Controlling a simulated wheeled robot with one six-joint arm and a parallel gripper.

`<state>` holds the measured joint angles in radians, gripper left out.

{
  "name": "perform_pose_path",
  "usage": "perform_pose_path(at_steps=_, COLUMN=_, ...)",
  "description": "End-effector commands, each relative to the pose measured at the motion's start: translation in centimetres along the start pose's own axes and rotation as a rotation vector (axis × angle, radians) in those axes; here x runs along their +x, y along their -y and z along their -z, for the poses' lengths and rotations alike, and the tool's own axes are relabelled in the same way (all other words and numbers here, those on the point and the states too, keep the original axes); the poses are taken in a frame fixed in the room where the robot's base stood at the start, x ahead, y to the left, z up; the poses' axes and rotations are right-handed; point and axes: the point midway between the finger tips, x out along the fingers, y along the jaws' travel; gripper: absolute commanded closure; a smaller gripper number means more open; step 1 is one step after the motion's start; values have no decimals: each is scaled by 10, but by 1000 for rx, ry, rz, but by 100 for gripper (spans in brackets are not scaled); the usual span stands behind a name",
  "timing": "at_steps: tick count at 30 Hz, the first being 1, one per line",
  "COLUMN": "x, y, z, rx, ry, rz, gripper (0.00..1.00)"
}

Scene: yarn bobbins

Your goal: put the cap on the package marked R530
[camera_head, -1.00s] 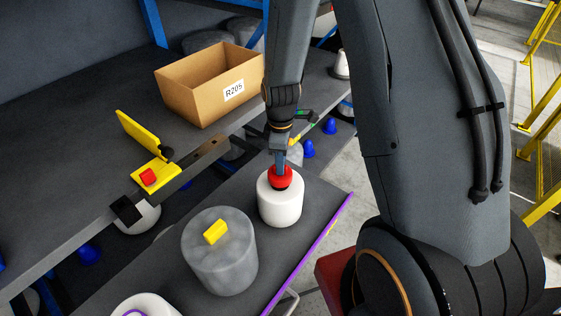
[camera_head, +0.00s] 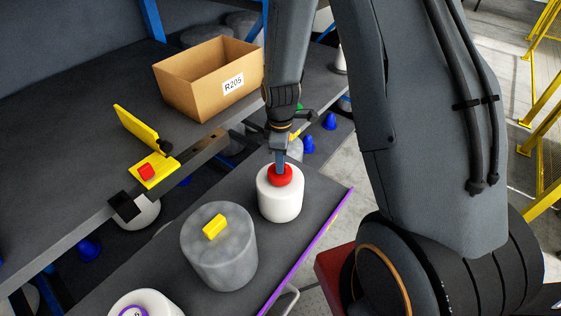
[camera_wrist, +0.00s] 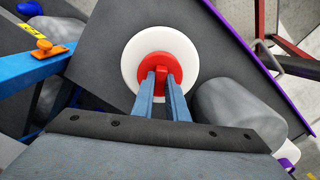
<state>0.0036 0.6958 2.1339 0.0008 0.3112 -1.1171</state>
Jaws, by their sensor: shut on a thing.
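A red cap (camera_head: 281,175) sits at the top of a white bobbin (camera_head: 280,203) on the dark shelf. My gripper (camera_head: 281,160) reaches down from above and is shut on the cap's raised grip. The marking R530 is not readable in any view. A cardboard box (camera_head: 187,98) at the back carries a label reading R205.
A grey cylinder (camera_head: 219,255) with a yellow block on top stands close to the left of the bobbin. Another white bobbin (camera_head: 145,304) is at the bottom edge. A yellow bracket with a red button (camera_head: 147,172) stands at the left. A purple edge (camera_head: 318,240) bounds the shelf on the right.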

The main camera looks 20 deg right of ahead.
Motion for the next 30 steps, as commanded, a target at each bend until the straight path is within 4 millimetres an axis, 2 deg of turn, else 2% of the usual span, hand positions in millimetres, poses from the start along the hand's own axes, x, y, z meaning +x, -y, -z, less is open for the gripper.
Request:
perform_pose_path(at_steps=2, x=2, y=0, z=0, rx=0, ry=0, rz=0, gripper=100)
perform_pose_path(at_steps=3, x=2, y=0, z=0, rx=0, ry=0, rz=0, gripper=84)
perform_pose_path(at_steps=6, x=2, y=0, z=0, rx=0, ry=0, rz=0, gripper=67)
perform_pose_path(at_steps=7, x=2, y=0, z=0, rx=0, ry=0, rz=0, gripper=65)
perform_pose_path(at_steps=19, x=-4, y=-1, z=0, rx=0, ry=0, rz=-1, gripper=65)
perform_pose_path(at_steps=30, x=-50, y=-1, z=0, rx=0, ry=-2, rz=-3, gripper=65)
